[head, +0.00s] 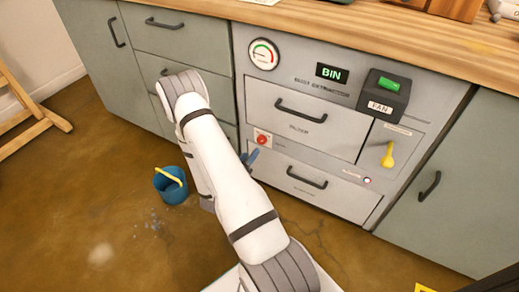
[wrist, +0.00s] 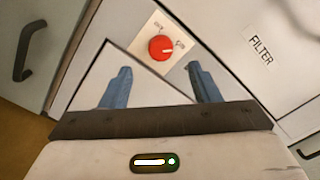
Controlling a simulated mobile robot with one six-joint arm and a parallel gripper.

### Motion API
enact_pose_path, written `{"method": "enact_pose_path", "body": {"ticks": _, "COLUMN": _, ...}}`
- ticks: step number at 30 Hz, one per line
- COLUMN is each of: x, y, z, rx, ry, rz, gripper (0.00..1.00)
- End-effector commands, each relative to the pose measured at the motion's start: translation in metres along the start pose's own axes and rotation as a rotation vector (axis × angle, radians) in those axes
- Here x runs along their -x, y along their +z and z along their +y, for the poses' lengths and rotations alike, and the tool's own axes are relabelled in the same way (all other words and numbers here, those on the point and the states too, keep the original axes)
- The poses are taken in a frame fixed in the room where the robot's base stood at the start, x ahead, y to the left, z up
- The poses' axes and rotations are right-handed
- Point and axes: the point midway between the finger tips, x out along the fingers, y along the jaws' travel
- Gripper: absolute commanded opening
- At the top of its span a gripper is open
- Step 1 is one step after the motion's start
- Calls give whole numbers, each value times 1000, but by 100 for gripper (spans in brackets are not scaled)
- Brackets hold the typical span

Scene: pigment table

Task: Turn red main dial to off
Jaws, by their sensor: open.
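The red main dial (head: 262,140) is a small round knob on a pale plate on the grey dust extractor front. In the wrist view the dial (wrist: 162,48) sits beyond and between my fingertips, with small lettering at its upper left and upper right. A light mark on the knob points to the right. My gripper (wrist: 160,72) is open, with its two blue fingers apart and nothing between them. In the head view my gripper (head: 251,157) is just below and left of the dial, partly hidden by my arm.
The extractor has drawers, a gauge (head: 263,54), a green BIN display (head: 332,72), a black FAN switch box (head: 384,95) and a yellow lever (head: 388,155). A drawer handle (head: 302,107) juts out above right of the dial. A blue bucket (head: 171,187) stands on the floor.

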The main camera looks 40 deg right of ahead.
Motion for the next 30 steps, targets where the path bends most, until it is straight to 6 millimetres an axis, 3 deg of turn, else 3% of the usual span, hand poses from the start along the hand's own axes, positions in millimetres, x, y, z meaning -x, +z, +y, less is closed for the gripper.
{"method": "enact_pose_path", "body": {"ticks": 15, "x": -69, "y": -2, "z": 2, "rx": 0, "ry": 2, "rz": -1, "gripper": 56}}
{"method": "enact_pose_path", "body": {"ticks": 26, "x": -76, "y": 0, "z": 2, "rx": 2, "ry": 4, "rz": -4, "gripper": 56}}
{"method": "enact_pose_path", "body": {"ticks": 30, "x": -75, "y": 0, "z": 2, "rx": 2, "ry": 4, "rz": -4, "gripper": 45}}
